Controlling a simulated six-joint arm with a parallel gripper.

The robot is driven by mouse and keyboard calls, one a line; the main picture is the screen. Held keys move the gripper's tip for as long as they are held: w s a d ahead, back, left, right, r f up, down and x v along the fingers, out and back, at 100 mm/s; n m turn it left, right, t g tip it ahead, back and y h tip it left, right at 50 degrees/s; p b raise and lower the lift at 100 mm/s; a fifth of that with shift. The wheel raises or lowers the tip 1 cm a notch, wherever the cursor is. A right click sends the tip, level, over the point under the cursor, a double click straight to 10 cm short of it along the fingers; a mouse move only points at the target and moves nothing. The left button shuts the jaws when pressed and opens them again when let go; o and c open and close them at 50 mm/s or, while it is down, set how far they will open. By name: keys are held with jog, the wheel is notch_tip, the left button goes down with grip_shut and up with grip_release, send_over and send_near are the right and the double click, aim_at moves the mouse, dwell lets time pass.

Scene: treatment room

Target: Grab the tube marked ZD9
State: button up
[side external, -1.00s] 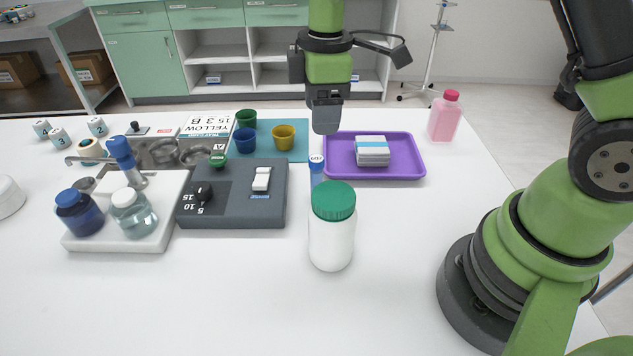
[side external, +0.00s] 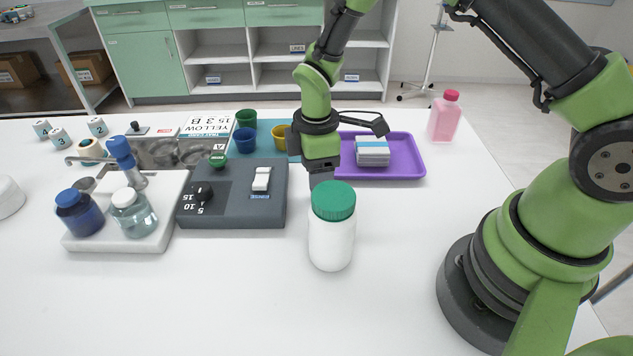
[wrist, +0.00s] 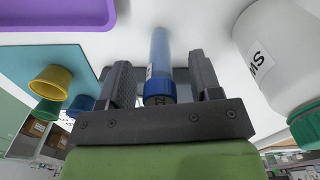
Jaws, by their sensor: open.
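The tube (wrist: 160,48) shows in the wrist view, with a clear bluish body, a white label and a blue cap. Its cap bears dark characters that I can read only in part. In the side view it is hidden behind my gripper and the white bottle. My gripper (side external: 321,180) is low over the table, just behind the white bottle. In the wrist view my gripper (wrist: 163,78) is open, one finger on each side of the tube, with a small gap visible on both sides.
The white bottle (side external: 332,243) with a green cap stands close by; it also shows in the wrist view (wrist: 272,60). A dark grey device (side external: 235,215) is at the left. A purple tray (side external: 415,170) lies behind at the right. The front of the table is clear.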

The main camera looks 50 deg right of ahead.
jog(key=c, duration=1)
